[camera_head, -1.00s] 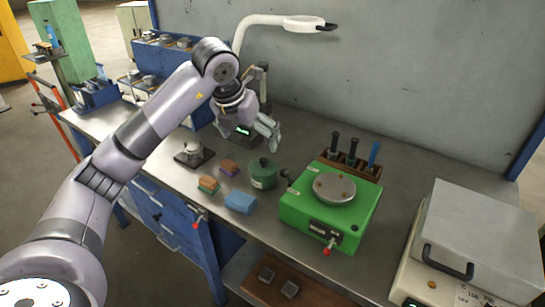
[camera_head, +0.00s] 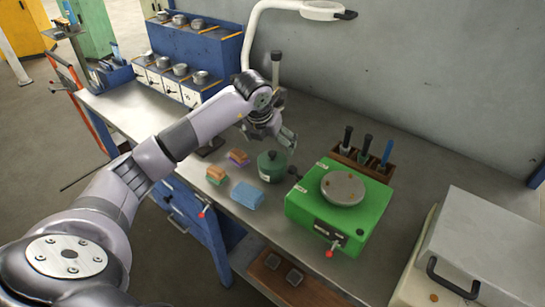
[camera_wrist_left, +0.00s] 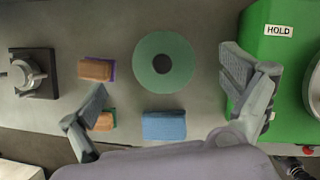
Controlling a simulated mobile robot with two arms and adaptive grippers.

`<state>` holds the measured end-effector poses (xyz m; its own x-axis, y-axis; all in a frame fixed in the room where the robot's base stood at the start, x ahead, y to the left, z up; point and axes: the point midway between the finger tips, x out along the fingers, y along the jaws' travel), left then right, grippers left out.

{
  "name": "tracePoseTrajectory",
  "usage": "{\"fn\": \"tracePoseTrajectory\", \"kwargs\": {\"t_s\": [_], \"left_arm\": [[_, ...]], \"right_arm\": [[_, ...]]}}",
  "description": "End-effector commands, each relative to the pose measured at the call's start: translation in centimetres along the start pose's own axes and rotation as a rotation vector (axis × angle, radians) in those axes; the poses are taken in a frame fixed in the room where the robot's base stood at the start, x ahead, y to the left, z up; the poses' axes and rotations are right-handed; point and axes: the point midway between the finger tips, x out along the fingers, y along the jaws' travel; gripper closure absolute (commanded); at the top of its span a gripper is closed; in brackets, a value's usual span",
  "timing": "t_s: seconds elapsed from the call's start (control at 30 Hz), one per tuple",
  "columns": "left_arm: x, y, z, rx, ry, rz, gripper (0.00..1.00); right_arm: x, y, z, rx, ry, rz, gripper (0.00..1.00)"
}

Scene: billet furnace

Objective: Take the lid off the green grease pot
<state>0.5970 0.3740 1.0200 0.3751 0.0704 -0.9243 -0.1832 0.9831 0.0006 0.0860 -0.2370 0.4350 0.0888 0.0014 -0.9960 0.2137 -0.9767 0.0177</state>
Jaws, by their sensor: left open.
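The green grease pot (camera_head: 271,166) stands upright on the bench, left of the green machine. Its lid (camera_head: 272,156) with a dark round knob is on top. In the left wrist view the lid (camera_wrist_left: 164,63) shows from above as a green disc around the dark knob (camera_wrist_left: 162,63). My left gripper (camera_head: 287,137) is above and just behind the pot in the head view. In the wrist view its two fingers (camera_wrist_left: 172,103) are wide apart, empty, on either side of the pot. I see no contact with the lid. My right gripper is not in view.
A green machine (camera_head: 312,212) with a round plate stands right of the pot. A blue block (camera_head: 247,195) and brown-topped blocks (camera_head: 215,175) lie in front and left. A tool rack (camera_head: 362,164) and a lamp (camera_head: 250,35) stand behind. A grey-lidded box (camera_head: 479,240) is at right.

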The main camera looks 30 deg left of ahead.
Motion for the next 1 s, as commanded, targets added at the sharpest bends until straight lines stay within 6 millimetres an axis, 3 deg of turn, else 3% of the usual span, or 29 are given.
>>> {"fn": "tracePoseTrajectory", "kwargs": {"t_s": [0.17, 0.3, 0.5, 0.73, 1.0], "left_arm": [[1.2, -0.1, -0.1, 0.001, 0.005, -0.001, 0.03], [3.3, -0.2, -0.4, 0.000, 0.005, -0.002, 0.03], [5.3, -0.2, -0.3, 0.001, 0.001, -0.002, 0.03], [5.5, -0.1, -0.3, 0.001, 0.000, -0.001, 0.04], [5.4, -0.1, -0.3, 0.001, 0.000, -0.001, 0.22]], "right_arm": [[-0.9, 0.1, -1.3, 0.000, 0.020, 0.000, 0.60], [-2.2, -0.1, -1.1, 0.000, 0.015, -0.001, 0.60], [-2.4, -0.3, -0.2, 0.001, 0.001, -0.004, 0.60], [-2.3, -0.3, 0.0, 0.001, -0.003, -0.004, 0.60], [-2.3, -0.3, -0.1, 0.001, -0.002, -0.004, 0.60]]}}
